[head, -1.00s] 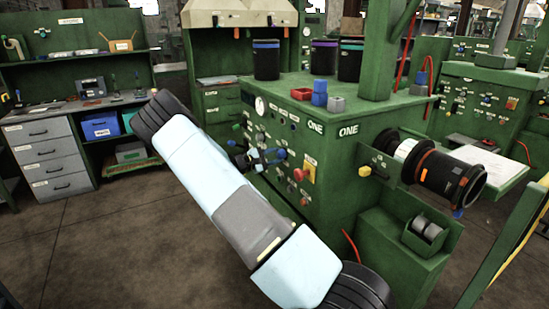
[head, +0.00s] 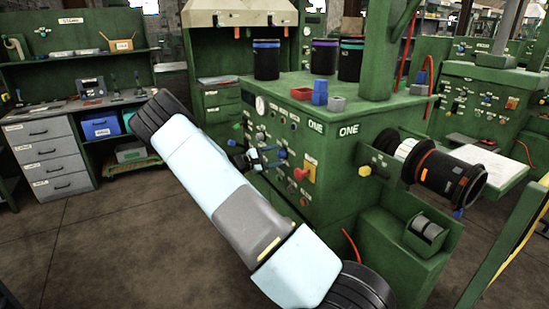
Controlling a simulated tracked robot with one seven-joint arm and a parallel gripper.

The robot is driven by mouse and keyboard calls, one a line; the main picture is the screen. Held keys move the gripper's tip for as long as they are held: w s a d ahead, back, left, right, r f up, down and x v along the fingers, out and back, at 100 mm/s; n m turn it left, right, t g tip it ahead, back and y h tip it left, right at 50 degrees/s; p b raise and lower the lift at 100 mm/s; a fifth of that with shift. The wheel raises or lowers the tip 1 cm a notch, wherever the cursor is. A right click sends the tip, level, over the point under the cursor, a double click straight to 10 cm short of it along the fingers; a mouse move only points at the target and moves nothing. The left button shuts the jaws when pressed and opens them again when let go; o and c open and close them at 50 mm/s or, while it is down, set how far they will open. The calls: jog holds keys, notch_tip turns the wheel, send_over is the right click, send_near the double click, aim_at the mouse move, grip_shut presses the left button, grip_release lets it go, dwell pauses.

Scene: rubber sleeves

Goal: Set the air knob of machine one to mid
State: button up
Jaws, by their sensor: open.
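Machine one (head: 340,165) is a green cabinet marked ONE, right of centre in the head view. Its front panel (head: 290,135) carries a dial gauge, several small knobs and a yellow plate with a red handle. The labels are too small to read, so I cannot tell which knob is the air knob or how it is set. A blue knob (head: 283,153) shows on the panel. My gripper (head: 262,159) is small and dark in front of the left part of the panel, open. I cannot tell whether it touches a knob. My arm hides the panel's lower left.
A black roller (head: 440,175) juts out at right. A workbench with drawers (head: 42,160) stands at left. The floor between is clear.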

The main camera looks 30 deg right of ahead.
jog(key=a, duration=1.3)
jog(key=shift+s+a, duration=0.2)
jog(key=s+r+m+g+y, duration=0.1)
jog(key=s+r+m+y, duration=0.2)
jog(key=s+r+y, duration=0.6)
jog(key=s+r+m+g+y, duration=0.1)
jog(key=s+r+m+y, duration=0.2)
jog(key=s+r, duration=0.65)
jog(key=s+a+r+t+y, duration=0.2)
jog(key=s+a, duration=0.1)
jog(key=s, duration=0.5)
jog(key=s+a+r+m+t+y, duration=0.1)
jog(key=s+a+r+t+y, duration=0.1)
jog(key=s, duration=0.7)
jog(key=s+a+r+m+t+y, duration=0.1)
jog(key=s+a+r+t+y, duration=0.1)
jog(key=s, duration=0.7)
notch_tip(320, 180, up, 2)
jog(key=a+t, duration=0.1)
jog(key=a, duration=0.1)
jog(key=shift+s+a, duration=0.25)
jog(key=shift+a, duration=0.1)
